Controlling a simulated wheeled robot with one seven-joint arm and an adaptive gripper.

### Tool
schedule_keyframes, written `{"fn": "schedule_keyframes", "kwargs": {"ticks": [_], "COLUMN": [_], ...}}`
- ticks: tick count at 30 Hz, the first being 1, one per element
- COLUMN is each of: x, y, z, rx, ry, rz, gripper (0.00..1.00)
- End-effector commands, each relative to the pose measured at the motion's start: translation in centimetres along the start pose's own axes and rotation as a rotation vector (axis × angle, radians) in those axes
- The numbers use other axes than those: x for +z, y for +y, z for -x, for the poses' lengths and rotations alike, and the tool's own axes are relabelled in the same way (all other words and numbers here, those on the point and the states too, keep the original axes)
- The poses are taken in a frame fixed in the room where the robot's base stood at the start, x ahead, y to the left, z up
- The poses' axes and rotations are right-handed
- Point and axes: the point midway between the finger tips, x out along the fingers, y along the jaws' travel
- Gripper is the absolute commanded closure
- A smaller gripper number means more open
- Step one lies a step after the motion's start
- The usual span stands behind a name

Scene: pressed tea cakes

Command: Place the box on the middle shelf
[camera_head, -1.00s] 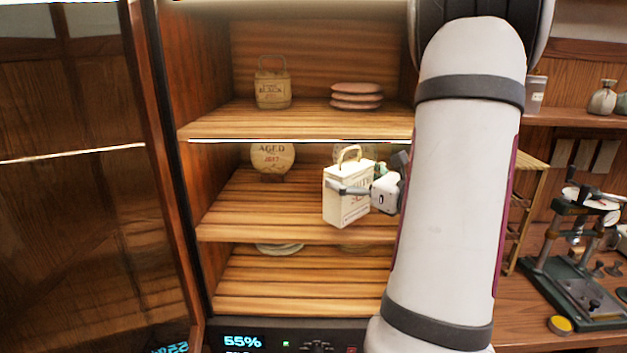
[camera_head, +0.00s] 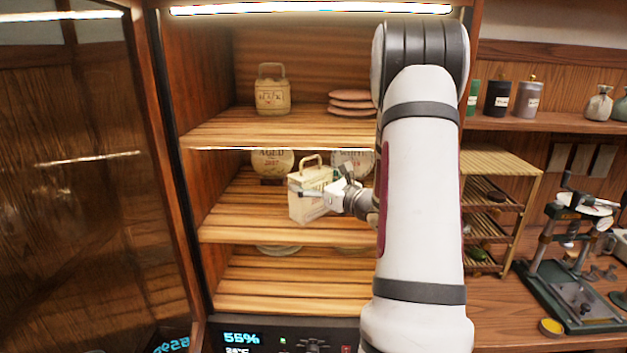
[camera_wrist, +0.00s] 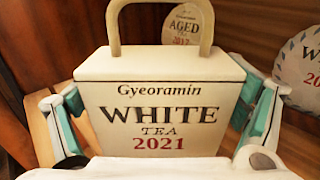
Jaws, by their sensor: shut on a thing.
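The box (camera_head: 308,198) is cream-white with a looped handle on top. In the wrist view the box (camera_wrist: 155,118) reads "Gyeoramin White Tea 2021" and stands upright between both fingers. My gripper (camera_head: 322,190) is shut on the box. It holds the box at the middle shelf (camera_head: 222,228), inside the cabinet opening and over the left-middle part of the boards. I cannot tell whether the box's base touches the shelf. Part of the box's right side is hidden by the gripper.
At the back of the middle shelf stand a round "Aged" cake (camera_head: 272,163) and a round "White" cake (camera_head: 352,163). The top shelf holds a "Black" box (camera_head: 272,95) and stacked discs (camera_head: 352,102). The open glass door (camera_head: 80,200) is at left.

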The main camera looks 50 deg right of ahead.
Motion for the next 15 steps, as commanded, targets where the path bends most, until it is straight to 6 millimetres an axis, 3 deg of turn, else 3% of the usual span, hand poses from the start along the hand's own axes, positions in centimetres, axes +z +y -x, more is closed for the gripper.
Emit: {"fn": "schedule_keyframes", "kwargs": {"ticks": [11,12,15], "x": [-0.44,-0.43,-0.38], "y": [-0.01,0.01,0.00], "z": [-0.10,-0.06,-0.02], "rx": [-0.001,0.000,0.000], "ry": [-0.001,0.000,0.000], "rz": [0.001,0.001,0.001], "gripper": [0.42,0.02,0.00]}}
